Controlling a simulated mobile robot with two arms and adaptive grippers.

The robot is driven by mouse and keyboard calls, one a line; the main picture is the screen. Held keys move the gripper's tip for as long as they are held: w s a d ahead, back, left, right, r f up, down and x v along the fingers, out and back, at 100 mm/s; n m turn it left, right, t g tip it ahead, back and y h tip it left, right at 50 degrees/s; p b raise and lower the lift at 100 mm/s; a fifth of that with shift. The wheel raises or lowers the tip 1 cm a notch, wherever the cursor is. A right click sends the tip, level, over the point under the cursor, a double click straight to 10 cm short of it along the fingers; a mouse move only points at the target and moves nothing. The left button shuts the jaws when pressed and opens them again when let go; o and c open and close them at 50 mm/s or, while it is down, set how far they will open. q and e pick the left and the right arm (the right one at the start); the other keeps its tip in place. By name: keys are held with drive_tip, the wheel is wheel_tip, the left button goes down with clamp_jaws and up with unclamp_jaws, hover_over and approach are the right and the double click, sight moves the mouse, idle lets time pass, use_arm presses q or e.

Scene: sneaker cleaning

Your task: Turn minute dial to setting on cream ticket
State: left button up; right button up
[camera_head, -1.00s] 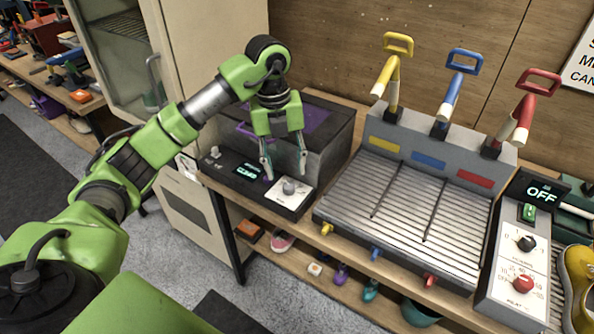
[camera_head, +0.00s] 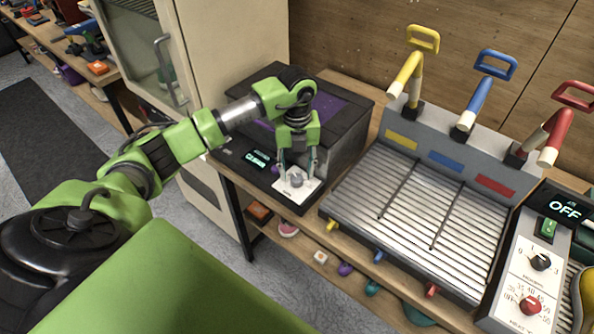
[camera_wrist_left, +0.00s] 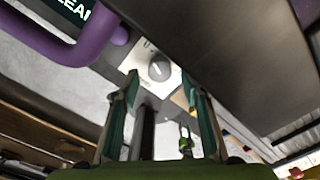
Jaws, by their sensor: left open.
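A grey round dial (camera_head: 296,181) sits on a white plate at the front of the dark box unit; it also shows in the left wrist view (camera_wrist_left: 159,69). My left gripper (camera_head: 298,172) points down over this dial, open, with one finger on each side. In the left wrist view, the dial appears between the fingertips (camera_wrist_left: 160,86); I cannot tell whether they touch it. The plate's lettering is too small to read. I cannot make out a cream ticket. My right gripper is not in view.
The dark box (camera_head: 345,128) stands behind the dial, with a lit display (camera_head: 257,160) to its left. A purple handle (camera_wrist_left: 88,38) is close to my left finger. A ribbed tray (camera_head: 420,205) with coloured levers and a control panel (camera_head: 528,265) reading OFF stand to the right.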

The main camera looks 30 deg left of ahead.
sight(297, 180)
use_arm(q)
drive_tip(key=shift+f, duration=1.25)
drive_tip(key=c, duration=1.1)
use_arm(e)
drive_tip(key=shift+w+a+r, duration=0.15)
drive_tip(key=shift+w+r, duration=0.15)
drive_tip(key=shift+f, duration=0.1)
